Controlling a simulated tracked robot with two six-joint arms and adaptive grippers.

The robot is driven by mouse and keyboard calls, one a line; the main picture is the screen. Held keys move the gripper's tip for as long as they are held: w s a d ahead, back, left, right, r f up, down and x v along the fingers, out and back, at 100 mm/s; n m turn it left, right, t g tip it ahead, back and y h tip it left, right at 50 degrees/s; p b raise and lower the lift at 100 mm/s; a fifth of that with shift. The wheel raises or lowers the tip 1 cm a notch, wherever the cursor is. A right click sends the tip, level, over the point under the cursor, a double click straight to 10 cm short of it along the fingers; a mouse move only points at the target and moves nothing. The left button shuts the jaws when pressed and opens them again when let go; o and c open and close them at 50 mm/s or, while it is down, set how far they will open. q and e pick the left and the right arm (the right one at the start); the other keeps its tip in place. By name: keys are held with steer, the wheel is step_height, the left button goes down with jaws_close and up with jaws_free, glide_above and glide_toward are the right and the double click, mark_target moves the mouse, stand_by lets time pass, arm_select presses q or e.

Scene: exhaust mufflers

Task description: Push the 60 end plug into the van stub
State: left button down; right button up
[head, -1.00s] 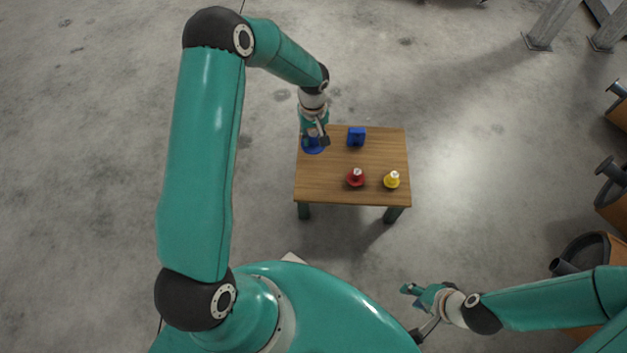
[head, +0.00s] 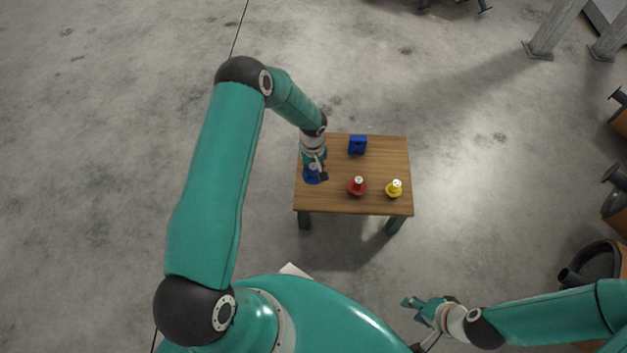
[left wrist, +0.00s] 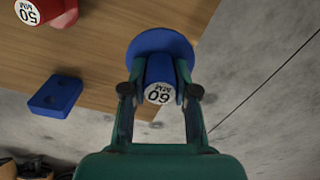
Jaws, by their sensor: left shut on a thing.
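The 60 end plug (left wrist: 160,55) is blue, with a wide round flange and a white-topped knob marked 60. My left gripper (left wrist: 160,90) is shut on the knob, one finger on each side. In the head view the plug (head: 311,177) is at the left edge of the wooden table, below my left gripper (head: 319,172). I cannot tell whether it touches the tabletop. My right gripper (head: 412,309) is empty, its fingers apart, off the table at the lower right. I cannot make out for sure which thing is the van stub.
On the table (head: 330,203) stand a blue block (head: 357,145), a red plug (head: 357,187) and a yellow plug (head: 394,190). The wrist view shows the blue block (left wrist: 55,96) and the red plug marked 50 (left wrist: 50,10). Brown bins with dark pipes (head: 590,265) stand at right.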

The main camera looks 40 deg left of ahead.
mark_target(313, 178)
arm_select(q)
step_height(313, 178, down, 3)
steer(key=shift+f, duration=0.15)
steer(key=shift+f+b, duration=0.8)
steer(key=shift+f, duration=0.7)
steer(key=shift+f, duration=0.1)
steer(key=c, duration=0.9)
jaws_free()
